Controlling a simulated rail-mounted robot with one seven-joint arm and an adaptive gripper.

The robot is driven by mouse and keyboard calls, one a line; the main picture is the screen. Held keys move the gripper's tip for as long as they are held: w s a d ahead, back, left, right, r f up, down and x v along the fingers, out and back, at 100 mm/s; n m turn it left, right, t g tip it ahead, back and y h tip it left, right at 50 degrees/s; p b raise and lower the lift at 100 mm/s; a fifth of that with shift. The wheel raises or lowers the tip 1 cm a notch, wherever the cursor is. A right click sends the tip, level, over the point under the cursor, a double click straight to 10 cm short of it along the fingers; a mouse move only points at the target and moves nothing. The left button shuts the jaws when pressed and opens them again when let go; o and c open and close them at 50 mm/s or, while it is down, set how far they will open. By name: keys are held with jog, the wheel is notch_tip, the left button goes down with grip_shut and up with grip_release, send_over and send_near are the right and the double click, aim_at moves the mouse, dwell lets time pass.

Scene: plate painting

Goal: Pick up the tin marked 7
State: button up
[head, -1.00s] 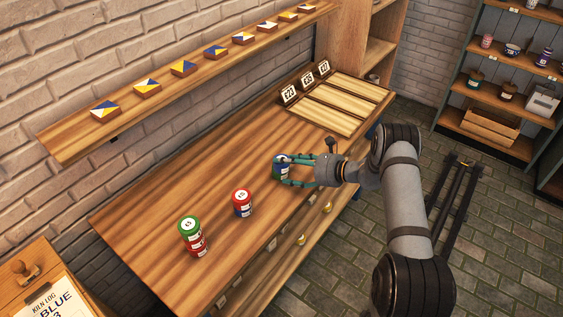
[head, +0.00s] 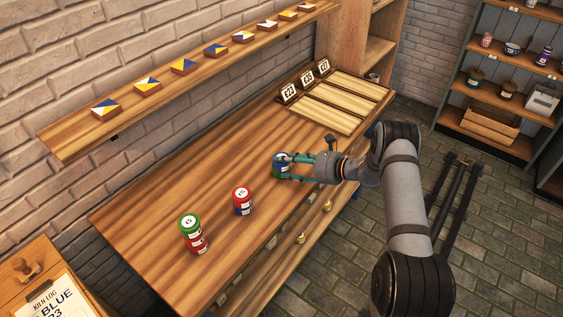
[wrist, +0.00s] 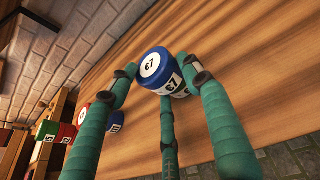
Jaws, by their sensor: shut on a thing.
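The blue tin (head: 279,166) marked 7 is at the right part of the wooden bench in the head view. In the wrist view the tin (wrist: 155,66) shows its blue body and white labels reading 7 on top and side. My gripper (head: 287,167) is shut on it from the right; in the wrist view its teal fingers (wrist: 162,80) close around it from left, right and below. The tin's underside is hidden, so I cannot tell whether it touches the bench.
A red tin (head: 241,194) on a blue one and a green tin (head: 189,222) on a red one stand left on the bench (head: 150,225). Framed wooden trays (head: 340,95) with number cards lie at the far right. A shelf (head: 75,138) with painted tiles runs along the wall.

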jog(key=shift+d+f, duration=0.2)
jog(key=shift+d, duration=0.1)
